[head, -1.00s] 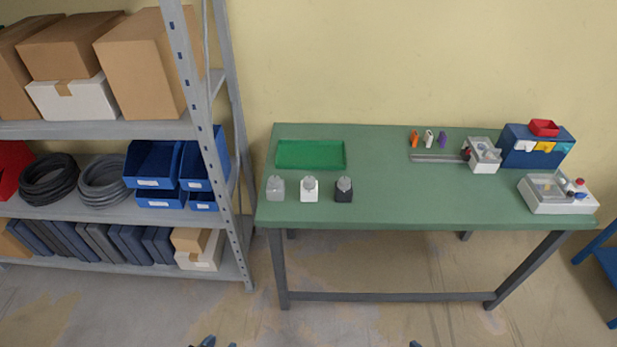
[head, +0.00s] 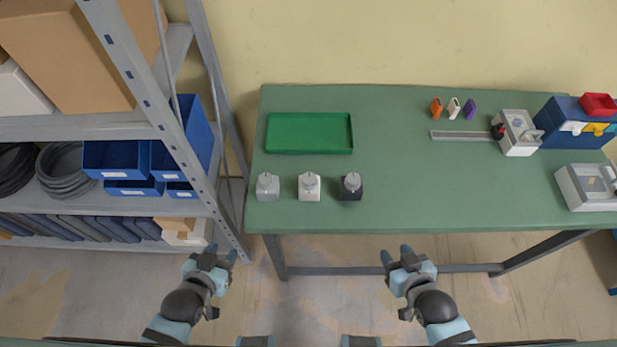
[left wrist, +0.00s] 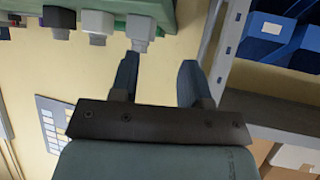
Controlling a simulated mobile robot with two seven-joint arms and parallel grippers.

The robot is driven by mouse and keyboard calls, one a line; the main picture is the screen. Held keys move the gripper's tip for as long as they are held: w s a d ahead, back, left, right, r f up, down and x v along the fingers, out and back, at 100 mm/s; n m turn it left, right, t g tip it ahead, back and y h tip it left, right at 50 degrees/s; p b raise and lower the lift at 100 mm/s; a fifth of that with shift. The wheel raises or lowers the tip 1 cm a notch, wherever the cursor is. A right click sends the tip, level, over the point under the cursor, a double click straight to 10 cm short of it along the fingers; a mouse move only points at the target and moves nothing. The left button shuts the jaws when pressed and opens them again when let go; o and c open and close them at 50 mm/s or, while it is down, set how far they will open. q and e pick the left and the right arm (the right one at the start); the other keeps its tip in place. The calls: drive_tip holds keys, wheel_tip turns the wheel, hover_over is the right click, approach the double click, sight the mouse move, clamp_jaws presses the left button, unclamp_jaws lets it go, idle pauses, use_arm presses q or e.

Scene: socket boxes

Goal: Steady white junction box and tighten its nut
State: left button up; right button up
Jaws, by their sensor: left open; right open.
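The white junction box (head: 309,187) stands upright near the front edge of the green table, between a grey box (head: 268,187) and a black box (head: 351,187). Each has a grey nut-like piece on top. In the left wrist view the white box (left wrist: 98,26) is the middle one of the row. My left gripper (head: 221,254) is open and empty, in front of the table and below left of the boxes. Its two fingers (left wrist: 157,75) show apart in the left wrist view. My right gripper (head: 396,254) is open and empty, in front of the table, below right of the boxes.
A green tray (head: 310,149) lies behind the boxes. A metal rail (head: 461,135), small coloured pieces (head: 453,108) and fixtures (head: 519,130) are at the right. A steel shelf (head: 176,75) with blue bins stands close at the left. The table's middle is clear.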

use_arm(q)
drive_tip(key=o, duration=0.3)
drive_tip(key=shift+s+d, duration=0.2)
drive_tip(key=shift+s, duration=0.1)
drive_tip(key=shift+o, duration=1)
drive_tip(key=w+d+r+m+h, duration=0.1)
drive_tip(key=w+d, duration=0.3)
drive_tip(key=w, duration=0.1)
drive_tip(key=shift+w+d+r+h, duration=0.25)
drive_tip(key=shift+d+h, duration=0.15)
drive_tip(key=m+h, duration=0.3)
approach(308, 180)
drive_tip(key=x, duration=1)
drive_tip(key=c, duration=0.9)
drive_tip(key=o, duration=0.9)
